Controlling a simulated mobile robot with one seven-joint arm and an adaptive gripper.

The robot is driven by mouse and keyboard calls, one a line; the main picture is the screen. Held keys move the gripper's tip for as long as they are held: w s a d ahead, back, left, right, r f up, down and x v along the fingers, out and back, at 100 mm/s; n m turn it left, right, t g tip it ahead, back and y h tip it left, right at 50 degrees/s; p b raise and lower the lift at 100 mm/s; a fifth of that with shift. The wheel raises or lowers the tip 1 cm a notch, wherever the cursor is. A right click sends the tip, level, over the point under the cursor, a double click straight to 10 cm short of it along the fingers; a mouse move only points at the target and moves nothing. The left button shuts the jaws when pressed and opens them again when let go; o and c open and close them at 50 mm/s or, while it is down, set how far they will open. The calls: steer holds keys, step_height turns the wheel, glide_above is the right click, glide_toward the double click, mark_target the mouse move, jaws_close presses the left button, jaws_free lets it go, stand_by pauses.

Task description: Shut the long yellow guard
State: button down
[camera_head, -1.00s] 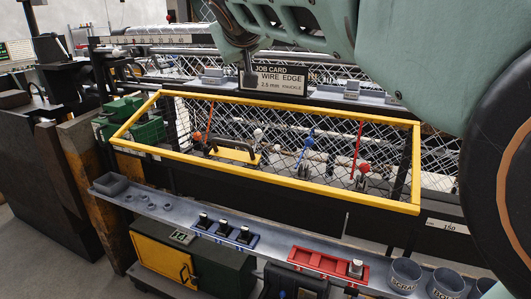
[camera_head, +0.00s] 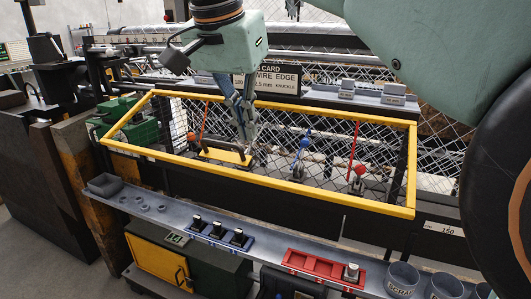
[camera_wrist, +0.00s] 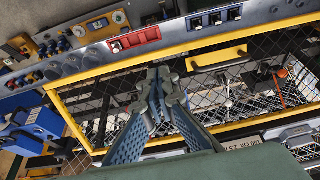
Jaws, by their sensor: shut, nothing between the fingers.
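The long yellow guard (camera_head: 411,170) is a yellow rectangular frame with wire mesh, sloping across the front of the machine; it also shows in the wrist view (camera_wrist: 250,32). Its handle sits on a yellow plate (camera_head: 222,154) left of the middle; a yellow bar (camera_wrist: 217,58) shows there in the wrist view. My gripper (camera_head: 247,143) points down over the guard, just right of the handle, and its fingers are shut and empty. In the wrist view my fingertips (camera_wrist: 160,78) are over the mesh. I cannot tell whether they touch the guard.
A job card (camera_head: 270,82) stands behind my gripper. A grey shelf in front holds a blue tray (camera_head: 221,233), a red tray (camera_head: 322,267) and grey cups (camera_head: 402,279). Red and blue knobs (camera_head: 303,143) show by the mesh. A green block (camera_head: 120,110) stands at the left end.

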mark_target(261, 181)
steer(key=b+x, duration=0.1)
steer(key=x, duration=1.1)
steer(key=shift+w+f, duration=0.1)
